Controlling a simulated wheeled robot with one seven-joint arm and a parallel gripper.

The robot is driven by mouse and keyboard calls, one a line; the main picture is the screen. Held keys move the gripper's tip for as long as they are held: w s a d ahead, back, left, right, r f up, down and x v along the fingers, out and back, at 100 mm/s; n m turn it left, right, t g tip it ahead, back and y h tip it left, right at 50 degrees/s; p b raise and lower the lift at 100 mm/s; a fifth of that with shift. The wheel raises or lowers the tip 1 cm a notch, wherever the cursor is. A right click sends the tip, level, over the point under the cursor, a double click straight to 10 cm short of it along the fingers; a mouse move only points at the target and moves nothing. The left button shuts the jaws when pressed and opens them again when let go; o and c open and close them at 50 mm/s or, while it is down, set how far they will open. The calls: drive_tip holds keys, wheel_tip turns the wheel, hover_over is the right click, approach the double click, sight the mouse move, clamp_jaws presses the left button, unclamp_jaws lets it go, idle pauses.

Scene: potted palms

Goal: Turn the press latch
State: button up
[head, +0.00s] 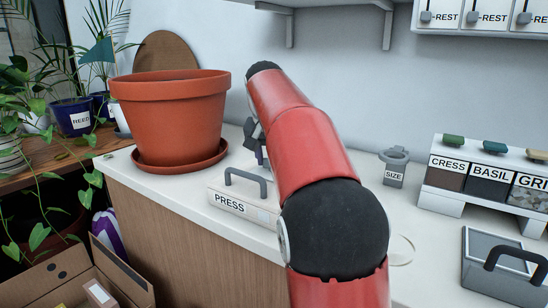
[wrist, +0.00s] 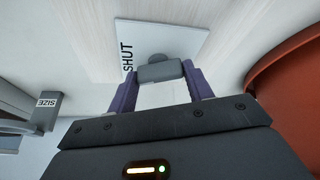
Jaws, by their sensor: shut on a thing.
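The press (head: 229,205), a low pale box with a grey bar handle, stands on the white counter, partly hidden behind my red arm. In the wrist view the grey press latch (wrist: 160,71) sits by a white plate (wrist: 188,42) marked SHUT. My gripper (wrist: 157,82) is shut on the latch, with one purple finger at each side. In the head view my gripper (head: 260,155) shows only in part, behind the arm and close to the press.
A large terracotta pot (head: 170,110) on a saucer stands left of the press. A grey SIZE tool (head: 394,166) stands to the right, with labelled bins (head: 480,215) beyond it. A grey lidded box (head: 495,275) is at the front right. A shelf (head: 330,5) hangs above.

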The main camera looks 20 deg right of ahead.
drive_tip(key=shift+a+m+g+h, duration=0.1)
drive_tip(key=shift+m+g+h, duration=0.2)
drive_tip(key=shift+m, duration=0.8)
drive_tip(key=shift+m+g+h, duration=0.2)
drive_tip(key=shift+m+g, duration=0.2)
drive_tip(key=shift+m, duration=0.7)
drive_tip(key=o, duration=1)
drive_tip(key=v, duration=0.7)
drive_tip(key=shift+a+r, duration=0.25)
drive_tip(key=shift+r, duration=0.1)
